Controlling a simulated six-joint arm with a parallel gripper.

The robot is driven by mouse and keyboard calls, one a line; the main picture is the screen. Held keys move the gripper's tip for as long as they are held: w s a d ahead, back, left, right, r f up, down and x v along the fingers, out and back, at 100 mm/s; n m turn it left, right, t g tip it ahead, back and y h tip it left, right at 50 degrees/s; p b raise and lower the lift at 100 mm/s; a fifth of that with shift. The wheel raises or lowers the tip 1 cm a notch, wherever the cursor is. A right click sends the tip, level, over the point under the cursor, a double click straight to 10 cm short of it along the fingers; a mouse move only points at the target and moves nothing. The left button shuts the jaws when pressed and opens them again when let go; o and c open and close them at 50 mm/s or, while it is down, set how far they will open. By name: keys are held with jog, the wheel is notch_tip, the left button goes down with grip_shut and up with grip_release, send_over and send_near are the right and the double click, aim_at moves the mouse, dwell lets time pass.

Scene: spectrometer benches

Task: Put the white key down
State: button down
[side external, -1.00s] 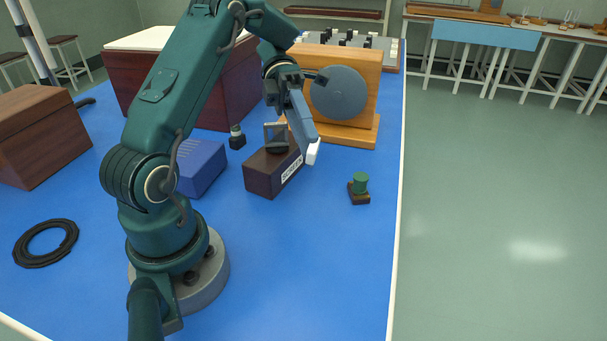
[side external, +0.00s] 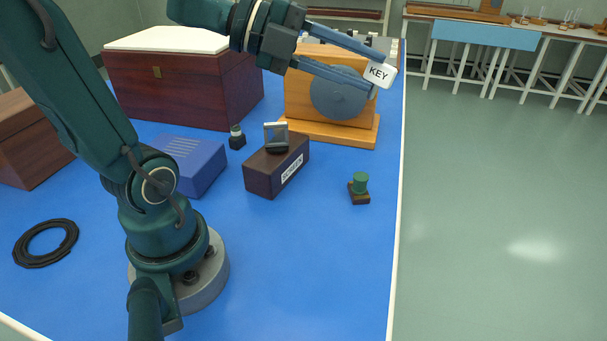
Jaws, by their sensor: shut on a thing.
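The white key (side external: 379,74) is a small white block with the word KEY on its face. My gripper (side external: 376,73) is shut on it, with the key between the tips of its two long blue-grey fingers. The gripper points right and slightly down. How high the key is above the blue table top (side external: 300,260) is hard to tell.
A dark labelled box (side external: 264,180) with a grey frame (side external: 276,136) on top stands mid-table. A green knob on a small base (side external: 360,186) sits near the right edge. A blue box (side external: 200,170) and black coil (side external: 46,242) lie left. The front right is clear.

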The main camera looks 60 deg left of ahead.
jog(key=a+n+t+y, duration=0.1)
jog(key=a+n+y, duration=0.1)
jog(key=m+g+h, duration=1.1)
jog(key=m+g, duration=0.5)
send_over(316, 318)
notch_tip(316, 318, down, 18)
jog(key=shift+f, duration=3.3)
jog(key=shift+f, duration=0.55)
jog(key=c, duration=0.5)
grip_release()
